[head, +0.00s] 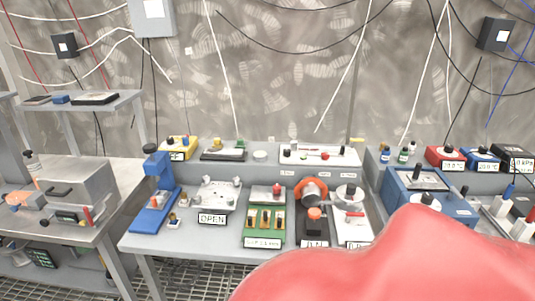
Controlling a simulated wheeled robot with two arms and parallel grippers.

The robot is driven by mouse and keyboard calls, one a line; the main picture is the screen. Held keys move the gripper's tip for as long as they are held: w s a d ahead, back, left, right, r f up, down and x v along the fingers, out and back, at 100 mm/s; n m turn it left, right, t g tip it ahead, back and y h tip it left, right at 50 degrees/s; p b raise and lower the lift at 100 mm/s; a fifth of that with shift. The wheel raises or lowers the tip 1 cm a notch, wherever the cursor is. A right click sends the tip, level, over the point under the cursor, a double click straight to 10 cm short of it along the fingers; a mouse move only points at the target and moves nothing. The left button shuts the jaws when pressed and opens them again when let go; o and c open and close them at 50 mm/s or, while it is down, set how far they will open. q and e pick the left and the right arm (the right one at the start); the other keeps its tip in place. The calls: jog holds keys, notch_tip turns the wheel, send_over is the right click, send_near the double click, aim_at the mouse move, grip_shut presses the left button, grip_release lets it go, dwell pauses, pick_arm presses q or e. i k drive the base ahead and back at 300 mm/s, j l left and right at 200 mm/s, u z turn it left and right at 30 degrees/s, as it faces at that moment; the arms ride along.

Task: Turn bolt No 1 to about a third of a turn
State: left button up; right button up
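A pale plate fixture (210,196) with several knob-like bolts near its corners stands on the grey bench, left of centre. A sign reading OPEN (212,218) is on its front. No number can be read on any bolt, so I cannot tell which one is bolt No 1. Neither of my grippers shows in the head view. A large smooth red surface close to the camera hides the lower right of the picture and part of the bench.
A blue press-like device (158,185) stands just left of the plate, and a green board (264,222) just right. Further right are an orange-ringed device (314,192) and a blue box (418,181). A grey box (75,183) sits on the left table.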

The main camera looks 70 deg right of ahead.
aim_at(196, 198)
jog(key=z, duration=1.7)
